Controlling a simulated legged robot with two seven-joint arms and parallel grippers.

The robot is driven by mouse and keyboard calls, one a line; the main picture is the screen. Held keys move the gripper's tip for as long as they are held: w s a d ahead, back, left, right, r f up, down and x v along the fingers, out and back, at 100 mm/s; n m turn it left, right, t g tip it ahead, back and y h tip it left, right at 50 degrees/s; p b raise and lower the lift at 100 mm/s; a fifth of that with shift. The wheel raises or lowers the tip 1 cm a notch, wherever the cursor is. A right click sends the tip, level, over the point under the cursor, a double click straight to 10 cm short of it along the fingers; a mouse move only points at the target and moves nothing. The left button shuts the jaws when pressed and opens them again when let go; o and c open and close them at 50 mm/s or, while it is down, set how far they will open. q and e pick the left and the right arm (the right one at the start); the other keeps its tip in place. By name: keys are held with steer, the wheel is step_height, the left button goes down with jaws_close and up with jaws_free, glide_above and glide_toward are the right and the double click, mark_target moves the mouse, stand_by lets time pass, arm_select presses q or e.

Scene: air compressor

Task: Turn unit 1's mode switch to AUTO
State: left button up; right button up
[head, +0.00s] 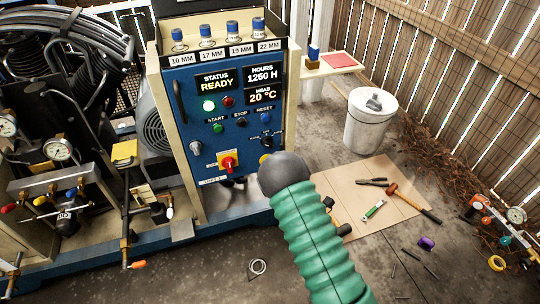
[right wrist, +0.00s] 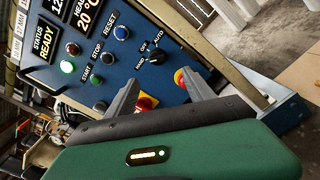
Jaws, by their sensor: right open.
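The blue control panel of the compressor (head: 222,112) stands at the centre of the head view. Its black mode switch (right wrist: 157,57) shows in the right wrist view, with OFF and AUTO labels around it; I cannot tell which label it points to. In the head view the switch (head: 265,141) is small, just above my arm's dark end. My right gripper (right wrist: 157,80) is open and empty, its two fingers apart and reaching toward the panel below the switch. In the head view my green right arm hides this gripper. My left gripper is not in view.
A red-and-yellow rotary switch (head: 229,162) and a red-and-yellow button (right wrist: 182,78) sit low on the panel near my fingers. START, STOP and RESET buttons are above. The display reads READY. A mat with tools (head: 345,185) lies on the floor at right.

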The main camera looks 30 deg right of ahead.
mark_target(269, 146)
steer(key=b+x, duration=0.1)
steer(key=x, duration=0.6)
steer(key=b+x, duration=0.2)
steer(key=x, duration=0.5)
steer(key=shift+a, duration=0.25)
steer(key=shift+w+d, duration=0.15)
steer(key=shift+w, duration=0.3)
steer(key=shift+r, duration=0.1)
steer(key=shift+c, duration=0.8)
jaws_close()
